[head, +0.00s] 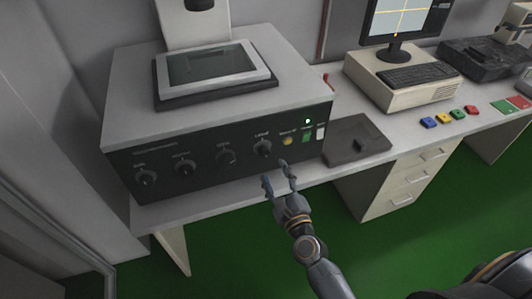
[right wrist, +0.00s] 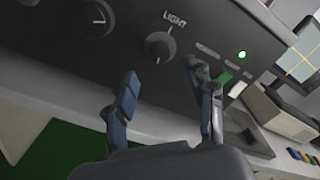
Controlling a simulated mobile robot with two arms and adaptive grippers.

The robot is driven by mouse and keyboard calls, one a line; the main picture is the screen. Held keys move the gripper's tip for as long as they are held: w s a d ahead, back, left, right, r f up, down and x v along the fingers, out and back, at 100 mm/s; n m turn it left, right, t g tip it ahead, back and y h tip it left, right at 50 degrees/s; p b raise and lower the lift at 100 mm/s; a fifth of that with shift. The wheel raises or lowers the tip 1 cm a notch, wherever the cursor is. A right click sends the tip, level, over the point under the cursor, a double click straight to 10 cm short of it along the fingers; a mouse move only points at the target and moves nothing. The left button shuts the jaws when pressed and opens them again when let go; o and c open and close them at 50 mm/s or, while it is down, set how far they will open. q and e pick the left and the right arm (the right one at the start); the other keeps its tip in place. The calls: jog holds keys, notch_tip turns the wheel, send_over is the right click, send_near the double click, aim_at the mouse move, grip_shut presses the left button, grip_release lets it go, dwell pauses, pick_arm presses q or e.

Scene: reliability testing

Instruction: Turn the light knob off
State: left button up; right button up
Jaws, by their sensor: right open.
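The light knob (head: 263,149) is a round black dial on the dark front panel of a grey device (head: 118,118). In the right wrist view the LIGHT label stands above the knob (right wrist: 160,46), and its pale pointer mark is at its lower part. My right gripper (head: 275,172) is open and empty in front of the panel, just below the knob in the head view. In the right wrist view the two fingertips (right wrist: 160,72) are apart, with the knob showing between and beyond them. I see no contact. My left gripper is not in view.
Several similar knobs (head: 184,167) line the panel to the left. A yellow button (head: 288,141), a green switch (head: 307,137) and a lit green lamp (head: 307,121) are to the right. A dark flat box (head: 356,141) sits on the bench right of the device.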

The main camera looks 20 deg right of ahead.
aim_at(265, 154)
jog(key=w, duration=0.7)
jog(key=shift+w+a+p, duration=0.15)
jog(key=shift+w+p, duration=0.25)
jog(key=shift+c, duration=0.2)
grip_shut()
